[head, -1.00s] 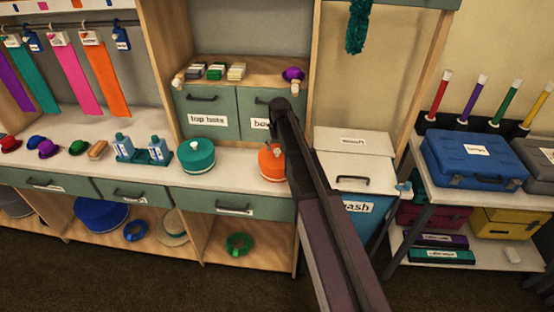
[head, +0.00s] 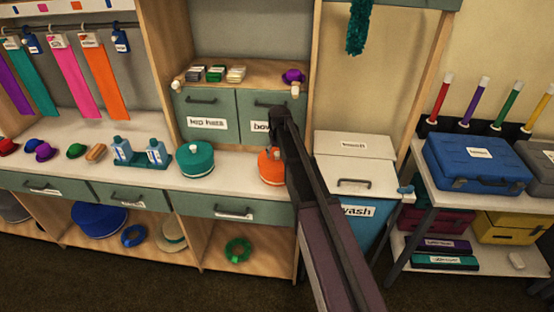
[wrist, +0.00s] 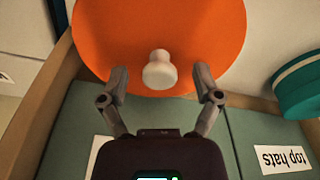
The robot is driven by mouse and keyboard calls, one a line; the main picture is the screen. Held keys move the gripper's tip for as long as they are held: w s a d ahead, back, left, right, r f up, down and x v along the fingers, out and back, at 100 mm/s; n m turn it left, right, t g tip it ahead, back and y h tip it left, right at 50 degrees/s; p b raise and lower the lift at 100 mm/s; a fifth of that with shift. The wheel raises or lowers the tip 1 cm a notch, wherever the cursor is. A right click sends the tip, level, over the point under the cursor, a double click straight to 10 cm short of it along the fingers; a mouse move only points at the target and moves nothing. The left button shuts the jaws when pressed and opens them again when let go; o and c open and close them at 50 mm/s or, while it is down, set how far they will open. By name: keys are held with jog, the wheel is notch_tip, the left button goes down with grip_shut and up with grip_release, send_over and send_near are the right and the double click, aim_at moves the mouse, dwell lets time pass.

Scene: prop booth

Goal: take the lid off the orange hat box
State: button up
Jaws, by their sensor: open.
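The orange hat box (head: 269,169) stands on the white counter, partly hidden behind my arm in the head view. In the wrist view its round orange lid (wrist: 205,35) fills the upper middle, with a pale knob (wrist: 159,70) on top. My gripper (wrist: 162,84) is open, with one finger on each side of the knob and a gap on both sides. The fingers do not visibly touch the knob.
A teal hat box (head: 196,160) stands left of the orange one. Behind are green cupboard doors, one labelled top hats (head: 207,124). A white-lidded wash bin (head: 352,178) stands to the right. Blue bottles in a holder (head: 143,153) and small hats are further left on the counter.

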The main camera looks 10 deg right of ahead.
aim_at(277, 152)
jog(key=c, duration=1.1)
jog(key=shift+r, duration=0.1)
notch_tip(277, 152, up, 4)
jog(key=p, duration=0.3)
jog(key=shift+f+p, duration=0.25)
jog(key=shift+p, duration=0.1)
jog(key=s, duration=0.5)
jog(key=s+a+r+p, duration=0.1)
jog(key=s, duration=0.4)
jog(key=s+a, duration=0.1)
jog(key=s, duration=0.5)
jog(key=shift+a+r, duration=0.15)
jog(key=shift+w, duration=0.1)
